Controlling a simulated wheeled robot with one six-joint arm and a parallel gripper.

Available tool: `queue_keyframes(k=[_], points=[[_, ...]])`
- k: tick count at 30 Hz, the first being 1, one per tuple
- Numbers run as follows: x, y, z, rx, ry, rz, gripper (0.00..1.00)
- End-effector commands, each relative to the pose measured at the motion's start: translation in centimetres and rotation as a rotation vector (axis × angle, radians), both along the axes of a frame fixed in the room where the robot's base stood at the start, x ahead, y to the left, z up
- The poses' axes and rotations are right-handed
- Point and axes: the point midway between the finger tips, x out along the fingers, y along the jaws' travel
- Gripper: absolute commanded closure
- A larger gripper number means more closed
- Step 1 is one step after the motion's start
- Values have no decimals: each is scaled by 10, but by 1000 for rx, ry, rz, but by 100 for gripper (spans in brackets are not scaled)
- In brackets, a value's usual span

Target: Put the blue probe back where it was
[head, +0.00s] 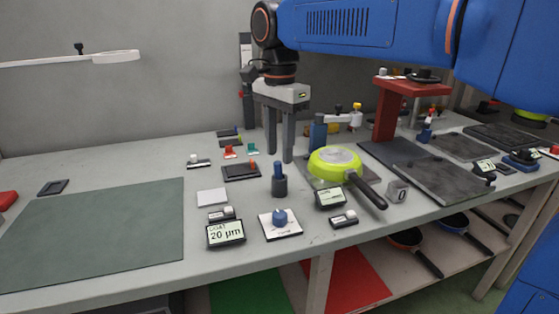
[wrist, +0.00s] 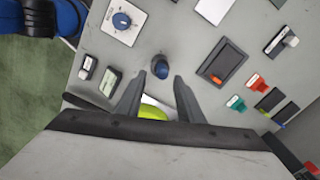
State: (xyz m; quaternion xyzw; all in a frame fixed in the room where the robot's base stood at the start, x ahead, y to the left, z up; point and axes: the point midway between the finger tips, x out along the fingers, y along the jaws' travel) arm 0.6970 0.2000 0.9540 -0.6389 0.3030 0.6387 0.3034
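The blue probe (head: 279,171) stands upright in a dark grey round holder (head: 280,187) on the workbench. In the wrist view the blue probe (wrist: 161,66) shows from above, just past the gap between my fingertips. My gripper (head: 279,156) is open and empty, pointing down, with its fingertips near the height of the probe's top. In the wrist view my gripper (wrist: 160,78) has its fingers apart with nothing held between them. I cannot tell the exact gap between fingertips and probe.
A yellow-green pan (head: 335,162) lies right of the holder, its black handle toward the front. A blue dial on a white plate (head: 291,233) and a "20 µm" display (head: 226,233) are in front. A dark tray (head: 236,173) is behind left. The green mat (head: 95,235) is clear.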

Motion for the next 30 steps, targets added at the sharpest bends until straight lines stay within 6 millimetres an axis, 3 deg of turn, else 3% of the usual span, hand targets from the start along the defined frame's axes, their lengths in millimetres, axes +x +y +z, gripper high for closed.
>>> queue_keyframes(k=[6,12,30], points=[[1,0,42,1,-1,0,66],[0,0,66,-1,1,0,66],[0,0,75,-1,1,0,66]])
